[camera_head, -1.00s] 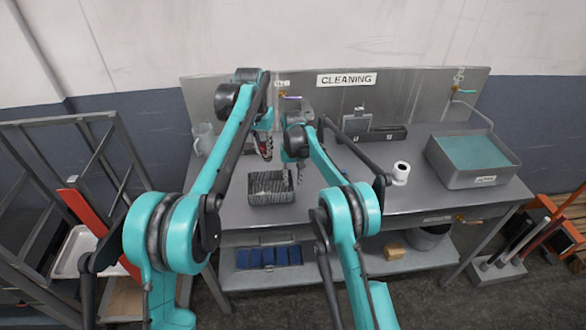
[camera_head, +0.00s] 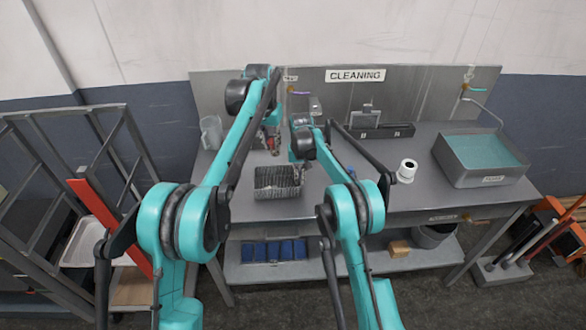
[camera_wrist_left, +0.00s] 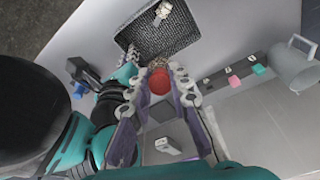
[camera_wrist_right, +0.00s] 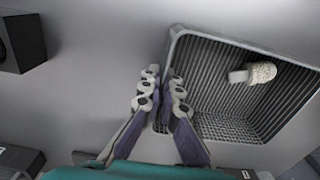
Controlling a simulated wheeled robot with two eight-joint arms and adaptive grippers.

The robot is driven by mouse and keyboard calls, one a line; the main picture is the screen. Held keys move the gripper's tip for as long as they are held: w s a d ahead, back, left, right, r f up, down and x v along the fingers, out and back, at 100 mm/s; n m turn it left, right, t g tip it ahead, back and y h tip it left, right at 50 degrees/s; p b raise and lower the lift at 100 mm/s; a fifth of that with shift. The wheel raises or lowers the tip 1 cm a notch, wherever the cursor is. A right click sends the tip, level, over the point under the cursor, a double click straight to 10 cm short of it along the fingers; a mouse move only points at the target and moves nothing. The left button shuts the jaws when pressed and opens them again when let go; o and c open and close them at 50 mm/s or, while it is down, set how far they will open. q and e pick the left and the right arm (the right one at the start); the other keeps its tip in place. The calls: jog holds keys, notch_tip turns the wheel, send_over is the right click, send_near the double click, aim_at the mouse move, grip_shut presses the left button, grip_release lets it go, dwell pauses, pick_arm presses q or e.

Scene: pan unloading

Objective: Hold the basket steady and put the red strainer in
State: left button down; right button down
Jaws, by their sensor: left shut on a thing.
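The grey ribbed basket (camera_head: 263,192) stands on the metal table and shows in the right wrist view (camera_wrist_right: 215,120) and the left wrist view (camera_wrist_left: 185,45). My right gripper (camera_wrist_right: 160,88) has its fingers on either side of one basket wall, close together at the rim; it is partly hidden in the head view (camera_head: 301,172). My left gripper (camera_wrist_left: 160,72) is shut on the red strainer (camera_wrist_left: 159,82), behind the basket in the head view (camera_head: 272,145). The strainer's mesh is mostly hidden by the fingers.
A pale, light-tipped object (camera_wrist_right: 262,72) lies in the basket. A clear jug (camera_head: 211,132) stands at the back left, a white roll (camera_head: 406,171) to the right, and a grey basin (camera_head: 470,176) further right. The table between basket and roll is mostly clear.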

aim_at(274, 155)
pick_arm(q)
jog(key=w+f, duration=0.1)
jog(key=f, duration=0.1)
jog(key=w+f, duration=0.2)
jog(key=shift+d+f, duration=0.1)
jog(key=shift+d, duration=0.1)
pick_arm(e)
jog(key=shift+w, duration=0.1)
pick_arm(q)
jog(key=shift+f, duration=2.25)
jog(key=shift+f, duration=0.2)
jog(key=shift+f, duration=1.3)
jog(key=c, duration=1.3)
grip_release()
